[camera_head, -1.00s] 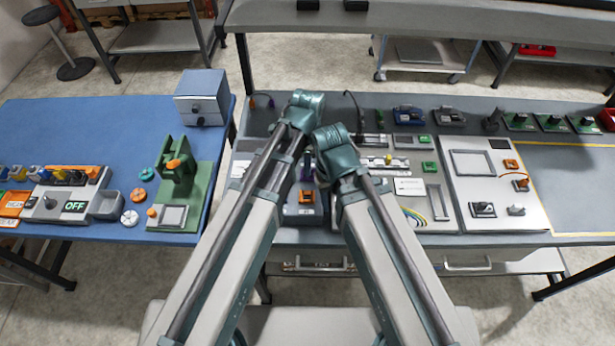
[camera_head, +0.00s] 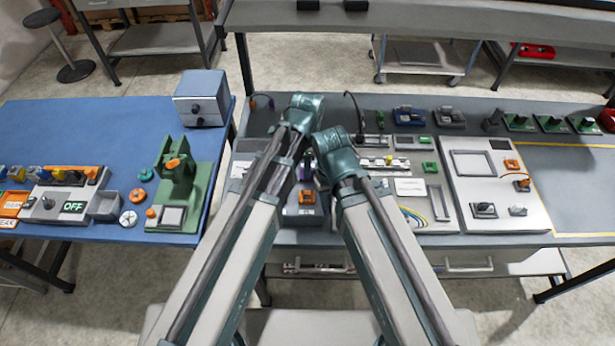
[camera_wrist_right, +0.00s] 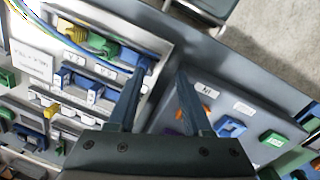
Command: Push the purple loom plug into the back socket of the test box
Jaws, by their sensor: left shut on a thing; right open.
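The purple loom plug (camera_head: 305,167) shows as a small purple patch between my two wrists in the head view, just behind the dark grey test box (camera_head: 304,213). My left gripper (camera_head: 301,163) is shut on it; its fingers are mostly hidden by my wrists. Whether the plug touches the box or its back socket cannot be seen. The box has an orange part on top. My right gripper (camera_wrist_right: 157,85) is open and empty in the right wrist view, with its two blue fingers apart. It also sits beside the plug in the head view, partly hidden.
Right of the test box lies a pale panel with coloured connectors (camera_wrist_right: 92,85) and looped wires. A light board with a square frame (camera_head: 474,164) is farther right. Several green-based fixtures stand along the back. The blue table on the left holds a green stand (camera_head: 192,195).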

